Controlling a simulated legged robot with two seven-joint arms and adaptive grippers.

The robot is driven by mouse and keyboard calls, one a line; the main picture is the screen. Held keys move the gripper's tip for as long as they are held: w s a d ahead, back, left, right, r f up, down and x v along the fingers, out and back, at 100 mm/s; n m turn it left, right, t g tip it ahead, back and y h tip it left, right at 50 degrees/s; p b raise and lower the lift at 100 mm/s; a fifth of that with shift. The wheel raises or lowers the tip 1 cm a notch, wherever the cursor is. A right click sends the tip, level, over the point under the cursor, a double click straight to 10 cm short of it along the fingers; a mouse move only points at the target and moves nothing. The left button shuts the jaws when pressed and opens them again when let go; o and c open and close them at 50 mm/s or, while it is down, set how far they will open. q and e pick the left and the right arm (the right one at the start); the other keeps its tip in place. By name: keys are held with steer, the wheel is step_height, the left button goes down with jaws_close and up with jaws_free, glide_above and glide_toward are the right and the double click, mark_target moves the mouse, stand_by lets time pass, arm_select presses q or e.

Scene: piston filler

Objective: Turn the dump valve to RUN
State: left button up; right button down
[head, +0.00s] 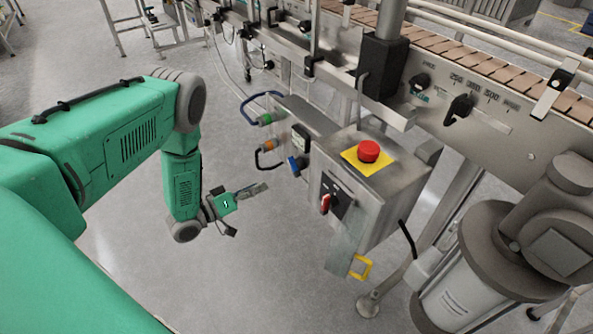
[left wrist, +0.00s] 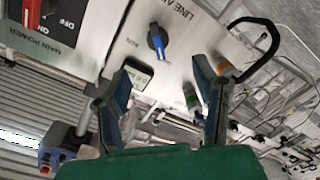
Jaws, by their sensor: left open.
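In the left wrist view the blue knob (left wrist: 157,42) sits on a panel lettered "LINE A…", beyond and between my fingers. My left gripper (head: 250,210) is open and empty, left of and below the knob in the head view, apart from it. Its two spread fingers also frame the left wrist view (left wrist: 167,66). My right gripper is out of view.
A red main power switch (head: 325,203) and a red mushroom button (head: 368,151) on yellow are on the box beside the knob. Green (head: 265,119) and orange (head: 269,145) fittings with hoses sit on the other side. The floor (head: 240,270) below my gripper is clear.

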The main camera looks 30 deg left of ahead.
mark_target(295, 165)
arm_select(q)
steer(key=shift+h, duration=0.4)
steer(key=b+x, duration=0.1)
steer(key=x, duration=0.3)
steer(key=b+x, duration=0.1)
steer(key=x, duration=0.3)
steer(key=b+x, duration=0.2)
steer(key=x, duration=0.3)
steer(key=shift+w+a+r, duration=0.2)
steer(key=shift+a+r, duration=0.15)
steer(key=shift+w+d, duration=0.2)
steer(key=shift+w, duration=0.15)
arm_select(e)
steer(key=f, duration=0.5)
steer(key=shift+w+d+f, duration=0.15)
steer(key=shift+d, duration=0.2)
arm_select(q)
steer(key=shift+a, duration=0.15)
